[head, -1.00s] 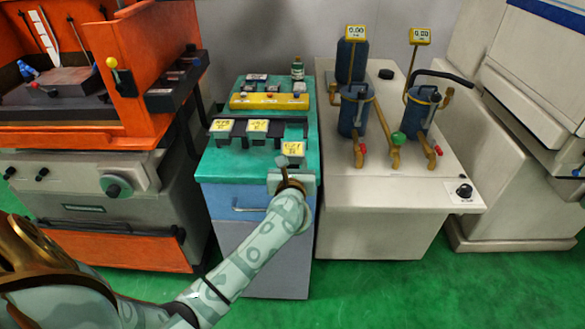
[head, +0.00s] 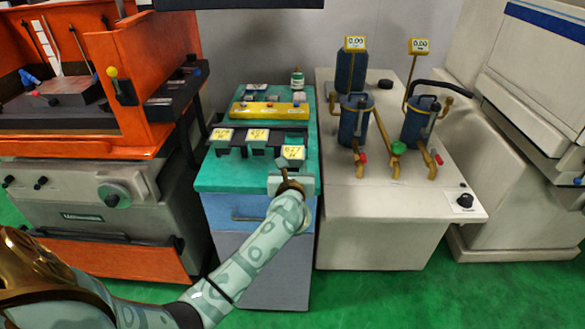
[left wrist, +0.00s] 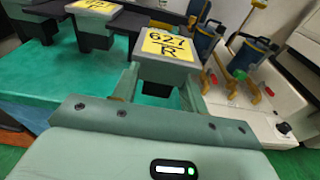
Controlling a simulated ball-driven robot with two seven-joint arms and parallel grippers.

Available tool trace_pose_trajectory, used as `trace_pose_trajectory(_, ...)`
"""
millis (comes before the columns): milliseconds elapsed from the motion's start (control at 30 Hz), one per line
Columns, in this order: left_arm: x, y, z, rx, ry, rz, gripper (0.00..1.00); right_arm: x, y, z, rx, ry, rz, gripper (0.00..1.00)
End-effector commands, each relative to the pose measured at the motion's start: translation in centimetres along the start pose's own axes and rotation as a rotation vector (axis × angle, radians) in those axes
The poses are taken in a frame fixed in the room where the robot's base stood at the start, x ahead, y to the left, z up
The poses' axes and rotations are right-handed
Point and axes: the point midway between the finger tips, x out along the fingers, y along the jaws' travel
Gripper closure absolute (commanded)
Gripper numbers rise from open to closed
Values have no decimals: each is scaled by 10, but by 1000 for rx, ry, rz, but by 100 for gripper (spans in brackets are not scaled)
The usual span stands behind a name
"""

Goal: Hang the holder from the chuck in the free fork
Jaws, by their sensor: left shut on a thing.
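My left gripper (head: 291,171) is shut on a grey holder with a yellow label (head: 292,153). In the left wrist view the holder (left wrist: 167,62) stands upright between the two fingers, its label facing up. It is just in front of the right part of the black fork rack (head: 290,136) on the green bench top. Whether it touches the rack cannot be told, and the free fork is not clearly visible behind it. Two similar labelled holders, a left one (head: 221,138) and a middle one (head: 257,138), hang in the rack. My right gripper is not in view.
A yellow tray (head: 262,109) and a small bottle (head: 297,79) stand behind the rack. An orange machine (head: 135,80) is to the left. A pale cabinet (head: 375,205) with blue canisters (head: 354,118) is close on the right. The front of the bench top is clear.

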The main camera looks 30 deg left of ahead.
Motion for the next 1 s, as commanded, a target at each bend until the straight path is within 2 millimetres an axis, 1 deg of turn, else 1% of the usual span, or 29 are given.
trace_pose_trajectory(400,1,0,1,0,-2,0,93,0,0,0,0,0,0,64)
trace_pose_trajectory(1000,29,0,5,0,-2,0,93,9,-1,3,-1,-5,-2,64)
